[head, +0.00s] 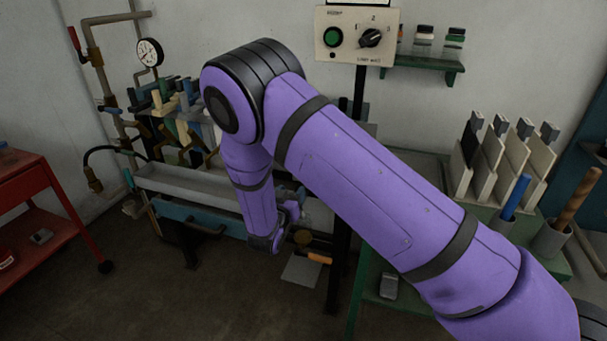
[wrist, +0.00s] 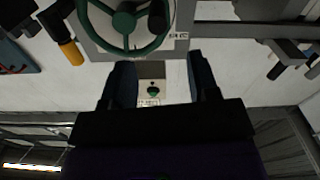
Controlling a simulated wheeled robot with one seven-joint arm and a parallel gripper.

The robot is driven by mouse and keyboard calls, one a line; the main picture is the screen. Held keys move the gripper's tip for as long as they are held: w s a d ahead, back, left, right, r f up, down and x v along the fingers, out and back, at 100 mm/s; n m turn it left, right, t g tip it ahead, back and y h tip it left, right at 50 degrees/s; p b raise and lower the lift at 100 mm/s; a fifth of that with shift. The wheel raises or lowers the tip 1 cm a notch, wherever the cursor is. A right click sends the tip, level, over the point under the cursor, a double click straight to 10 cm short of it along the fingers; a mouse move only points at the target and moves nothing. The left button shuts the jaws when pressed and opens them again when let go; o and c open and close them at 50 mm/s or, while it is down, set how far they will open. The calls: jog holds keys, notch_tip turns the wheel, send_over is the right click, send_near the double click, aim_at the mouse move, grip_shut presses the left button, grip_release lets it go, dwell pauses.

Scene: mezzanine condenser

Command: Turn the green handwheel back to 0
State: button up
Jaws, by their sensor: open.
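The green handwheel (wrist: 124,22) shows at the top of the wrist view, cut off by the frame edge. It has a rim, spokes and a dark knob (wrist: 157,17) on its right side. It sits before a pale grey plate with a small label (wrist: 181,36) that is too small to read. My gripper (wrist: 160,68) is open, its two dark fingers apart with nothing between them, below the wheel in the picture and apart from the rim. In the head view my purple arm hides the wheel and most of the gripper.
A box with a green button (wrist: 153,90) shows beyond my fingers. An orange-handled lever (wrist: 70,52) is left of the wheel. In the head view, a red cart (head: 22,185) stands left, a gauge (head: 149,52) behind, and a green bench (head: 465,223) right.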

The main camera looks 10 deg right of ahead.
jog(key=x, duration=1.1)
jog(key=shift+s, duration=0.1)
grip_shut()
